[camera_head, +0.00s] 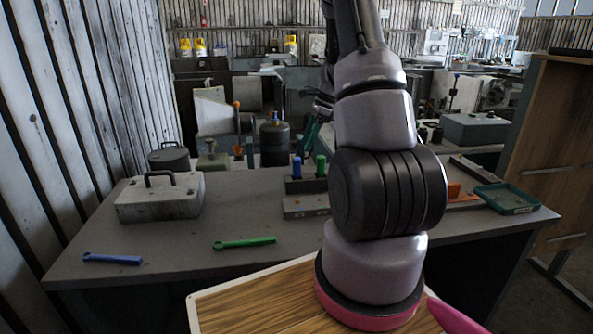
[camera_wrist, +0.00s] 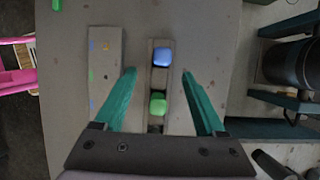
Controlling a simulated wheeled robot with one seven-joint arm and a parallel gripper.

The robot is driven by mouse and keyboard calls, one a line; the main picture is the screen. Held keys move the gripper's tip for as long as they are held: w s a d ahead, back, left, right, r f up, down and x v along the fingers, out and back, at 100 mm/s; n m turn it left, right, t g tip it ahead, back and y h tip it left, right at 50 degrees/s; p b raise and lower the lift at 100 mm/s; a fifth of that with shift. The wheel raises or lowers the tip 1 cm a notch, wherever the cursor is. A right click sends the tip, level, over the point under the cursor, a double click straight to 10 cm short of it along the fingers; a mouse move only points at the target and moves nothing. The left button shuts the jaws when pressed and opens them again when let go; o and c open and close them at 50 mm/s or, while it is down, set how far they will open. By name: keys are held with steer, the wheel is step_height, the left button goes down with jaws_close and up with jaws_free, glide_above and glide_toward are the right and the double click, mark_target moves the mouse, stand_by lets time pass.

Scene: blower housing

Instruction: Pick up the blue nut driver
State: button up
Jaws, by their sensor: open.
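The blue nut driver (camera_head: 297,168) stands upright in a dark rack (camera_head: 305,186), with a green-handled driver (camera_head: 321,166) beside it. In the wrist view I look down on the blue handle (camera_wrist: 162,56), the green handle (camera_wrist: 158,103) and the rack (camera_wrist: 160,79). My gripper (camera_wrist: 159,73) is open and empty, its teal fingers apart on either side of the rack. The blue handle lies just beyond the fingertips in that picture; the green handle appears between the fingers. In the head view my arm hides part of the gripper. The drivers' shafts are hidden.
A second low block (camera_head: 306,206) lies in front of the rack. A green wrench (camera_head: 245,243), a blue wrench (camera_head: 112,259) and a grey toolbox (camera_head: 160,197) lie on the bench. A dark canister (camera_head: 275,145) stands behind; a teal tray (camera_head: 506,199) is at right.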

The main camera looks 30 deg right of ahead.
mark_target(300, 157)
steer(key=x, duration=0.9)
steer(key=shift+w+f, duration=0.2)
steer(key=shift+f, duration=0.15)
jaws_close()
